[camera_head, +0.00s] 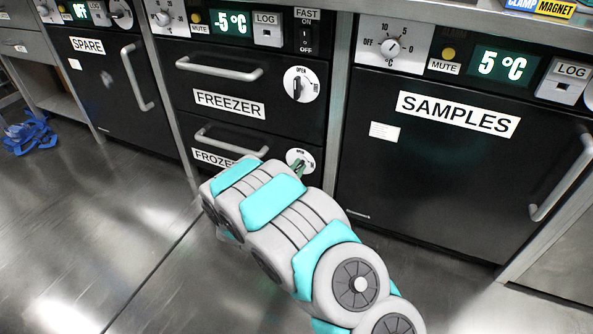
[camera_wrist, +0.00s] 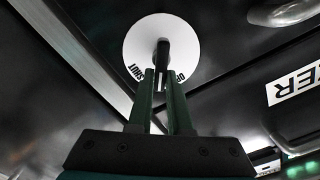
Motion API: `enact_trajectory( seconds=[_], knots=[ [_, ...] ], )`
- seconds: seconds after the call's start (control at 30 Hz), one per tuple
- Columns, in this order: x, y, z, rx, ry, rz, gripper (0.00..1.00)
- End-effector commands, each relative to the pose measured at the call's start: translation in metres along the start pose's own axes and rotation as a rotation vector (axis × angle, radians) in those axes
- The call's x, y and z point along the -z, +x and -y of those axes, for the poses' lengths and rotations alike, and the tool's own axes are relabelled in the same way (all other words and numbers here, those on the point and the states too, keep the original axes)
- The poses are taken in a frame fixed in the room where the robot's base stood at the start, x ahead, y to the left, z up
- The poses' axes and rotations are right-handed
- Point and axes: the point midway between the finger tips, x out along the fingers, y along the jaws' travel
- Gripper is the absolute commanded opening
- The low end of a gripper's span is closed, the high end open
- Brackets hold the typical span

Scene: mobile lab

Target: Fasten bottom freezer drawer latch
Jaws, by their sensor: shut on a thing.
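The bottom freezer drawer (camera_head: 225,140), labelled FROZEN in part, looks closed in the head view. Its round white latch dial (camera_head: 293,156) is partly hidden by my arm. In the wrist view the dial (camera_wrist: 137,45) shows SHUT at its lower left and part of OPEN at its lower right. The black latch knob (camera_wrist: 162,48) points down in that picture, between the two words. My gripper (camera_wrist: 161,78) is shut on the knob, its two green fingers on either side of it. The gripper (camera_head: 299,169) shows only slightly in the head view.
The upper FREEZER drawer (camera_head: 250,86) has its own latch dial (camera_head: 312,84) and a bar handle (camera_head: 218,69). The SAMPLES unit (camera_head: 440,170) stands to the right, the SPARE unit (camera_head: 110,95) to the left. A blue heap (camera_head: 30,134) lies on the floor, far left.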

Motion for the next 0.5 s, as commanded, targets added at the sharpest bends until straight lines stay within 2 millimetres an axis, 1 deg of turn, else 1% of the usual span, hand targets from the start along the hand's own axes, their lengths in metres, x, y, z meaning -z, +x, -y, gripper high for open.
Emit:
enact_trajectory(
  seconds=[0.03, 0.5],
  knots=[
    [-0.0017, -0.0006, -0.0032, -0.003, 0.044, 0.001, 0.0],
    [-0.0023, -0.0005, -0.0101, -0.004, 0.49, -0.001, 0.0]
  ],
)
